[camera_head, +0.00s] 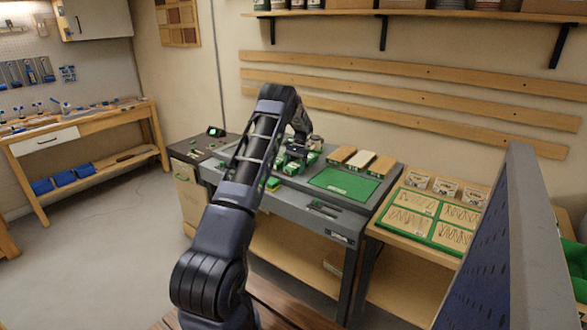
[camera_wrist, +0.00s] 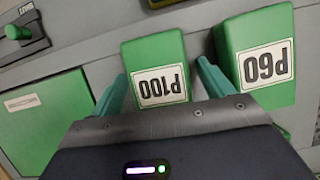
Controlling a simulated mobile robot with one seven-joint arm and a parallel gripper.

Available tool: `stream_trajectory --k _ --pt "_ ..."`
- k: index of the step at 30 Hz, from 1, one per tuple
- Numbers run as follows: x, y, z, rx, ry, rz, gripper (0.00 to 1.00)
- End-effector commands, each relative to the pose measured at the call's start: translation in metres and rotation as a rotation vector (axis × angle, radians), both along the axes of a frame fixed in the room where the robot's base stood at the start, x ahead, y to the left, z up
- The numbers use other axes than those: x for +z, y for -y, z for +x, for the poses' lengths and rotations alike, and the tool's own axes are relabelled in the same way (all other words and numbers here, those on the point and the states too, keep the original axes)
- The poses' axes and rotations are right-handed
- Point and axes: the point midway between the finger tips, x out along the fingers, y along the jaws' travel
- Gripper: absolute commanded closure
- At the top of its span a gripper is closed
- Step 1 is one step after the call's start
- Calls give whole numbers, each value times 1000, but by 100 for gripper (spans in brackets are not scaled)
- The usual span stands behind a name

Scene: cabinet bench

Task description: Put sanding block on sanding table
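A green sanding block marked P100 (camera_wrist: 157,66) lies on the grey surface in the wrist view. A second green block marked P60 (camera_wrist: 256,57) lies to its right. My gripper (camera_wrist: 162,70) is open, with one finger on each side of the P100 block; I cannot tell if they touch it. In the head view my gripper is over the small green blocks (camera_head: 273,184) on the grey bench (camera_head: 285,208), partly hidden by my arm. A flat green panel (camera_head: 345,183) lies on that bench to the right; it also shows in the wrist view (camera_wrist: 40,118) at left.
Wood and white boards (camera_head: 361,161) lie behind the green panel. A wooden table (camera_head: 385,233) with green-framed trays stands to the right. A dark upright panel (camera_head: 505,245) rises at the near right. A workbench (camera_head: 80,122) stands at the far left, with open floor before it.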

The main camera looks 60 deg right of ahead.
Motion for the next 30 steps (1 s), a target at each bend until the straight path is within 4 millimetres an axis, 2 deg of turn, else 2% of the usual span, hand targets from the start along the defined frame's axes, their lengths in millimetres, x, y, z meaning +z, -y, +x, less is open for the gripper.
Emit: stream_trajectory --k 8,11,21,30 --pt "9 3 0 0 1 -2 20" --pt "21 8 0 0 1 -3 20" --pt "81 33 -1 0 1 -3 20" --pt "110 45 -2 0 0 -1 20"
